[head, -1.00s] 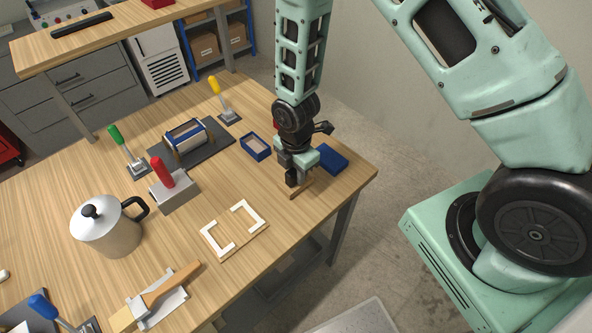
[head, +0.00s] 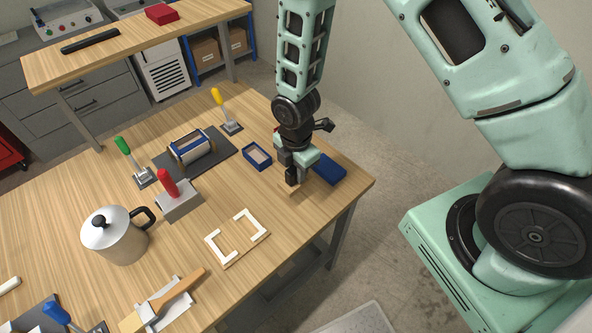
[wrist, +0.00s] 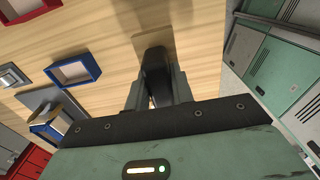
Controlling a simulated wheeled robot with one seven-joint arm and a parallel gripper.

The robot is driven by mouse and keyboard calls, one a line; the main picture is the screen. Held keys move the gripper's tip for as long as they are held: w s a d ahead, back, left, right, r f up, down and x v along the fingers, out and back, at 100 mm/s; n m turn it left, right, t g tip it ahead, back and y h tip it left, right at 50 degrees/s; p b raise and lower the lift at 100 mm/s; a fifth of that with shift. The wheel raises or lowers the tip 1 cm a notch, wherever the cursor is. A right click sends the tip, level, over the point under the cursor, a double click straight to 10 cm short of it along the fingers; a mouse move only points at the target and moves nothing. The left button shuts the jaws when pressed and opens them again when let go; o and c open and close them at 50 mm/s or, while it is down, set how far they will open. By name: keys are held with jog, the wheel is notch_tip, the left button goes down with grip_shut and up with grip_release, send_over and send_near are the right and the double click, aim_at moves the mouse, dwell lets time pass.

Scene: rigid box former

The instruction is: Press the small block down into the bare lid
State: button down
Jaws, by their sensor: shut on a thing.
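My gripper (head: 292,178) is above the right part of the table, pointing down. In the wrist view its fingers (wrist: 157,98) are closed on a dark upright piece, which I take to be the small block (wrist: 155,72); its lower end is hard to make out. An open blue tray-like piece with a pale inside, which looks like the bare lid (head: 247,159), lies on the table to the left of the gripper. It also shows at the upper left of the wrist view (wrist: 60,82). The gripper is apart from it.
A solid blue box (head: 330,171) lies just right of the gripper. A red frame (wrist: 30,8) shows in the wrist view.

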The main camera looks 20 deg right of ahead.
jog(key=shift+r+p, duration=1.5)
jog(key=shift+r, duration=0.9)
